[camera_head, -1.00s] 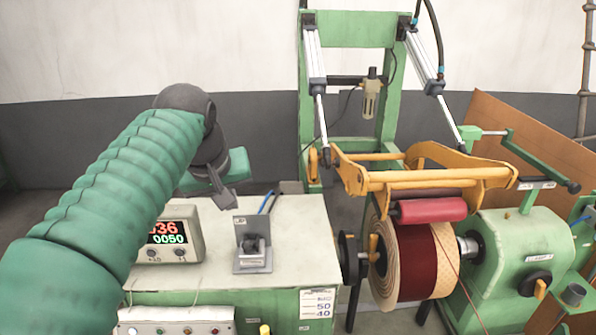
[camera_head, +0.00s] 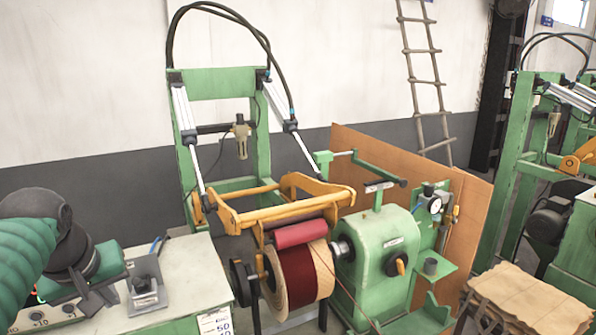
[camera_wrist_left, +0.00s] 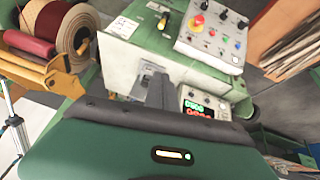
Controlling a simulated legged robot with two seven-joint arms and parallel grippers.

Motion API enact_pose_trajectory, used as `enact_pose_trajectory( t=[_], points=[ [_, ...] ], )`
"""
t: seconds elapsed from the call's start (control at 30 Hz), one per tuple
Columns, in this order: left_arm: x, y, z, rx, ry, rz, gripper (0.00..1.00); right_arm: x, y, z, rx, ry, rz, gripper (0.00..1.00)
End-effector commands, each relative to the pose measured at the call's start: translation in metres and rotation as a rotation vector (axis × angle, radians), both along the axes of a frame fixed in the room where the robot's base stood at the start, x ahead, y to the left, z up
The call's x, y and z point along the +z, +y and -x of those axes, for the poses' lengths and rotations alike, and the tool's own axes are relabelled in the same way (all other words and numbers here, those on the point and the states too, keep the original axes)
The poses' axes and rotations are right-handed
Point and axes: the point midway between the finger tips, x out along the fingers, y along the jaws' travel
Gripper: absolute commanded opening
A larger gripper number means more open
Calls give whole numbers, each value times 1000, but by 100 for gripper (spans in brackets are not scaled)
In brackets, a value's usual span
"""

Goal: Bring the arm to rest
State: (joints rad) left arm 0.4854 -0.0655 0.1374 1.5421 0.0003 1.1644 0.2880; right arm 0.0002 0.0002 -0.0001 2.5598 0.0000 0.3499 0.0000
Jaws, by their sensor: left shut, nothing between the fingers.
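My left arm comes in from the left edge of the head view, with a green ribbed sleeve and a dark wrist. My left gripper (camera_head: 100,299) is shut and empty, low over the left part of the workbench (camera_head: 190,268), beside the small grey metal device (camera_head: 146,287). In the left wrist view, the gripper's dark fingers (camera_wrist_left: 158,92) point toward the bench, near its digital display box (camera_wrist_left: 205,103). My right gripper is not in view.
The coil (camera_head: 298,278) with its red band sits on the green winding machine (camera_head: 385,245), under a yellow frame (camera_head: 268,212). A brown panel (camera_head: 470,215) stands behind. A control panel with a red button (camera_wrist_left: 197,22) shows in the wrist view.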

Motion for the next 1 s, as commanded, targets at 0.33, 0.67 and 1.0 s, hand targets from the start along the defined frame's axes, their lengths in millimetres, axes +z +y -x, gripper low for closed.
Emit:
enact_pose_trajectory(
  t=[0.33, 0.67, 1.0],
  points=[
    [-103, -40, -7, -146, 75, -9, 0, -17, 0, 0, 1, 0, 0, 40],
    [-293, -110, 44, -426, 210, -26, 0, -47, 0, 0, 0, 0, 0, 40],
    [-389, -145, 121, -617, 288, -49, 0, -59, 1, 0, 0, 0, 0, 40]
  ],
)
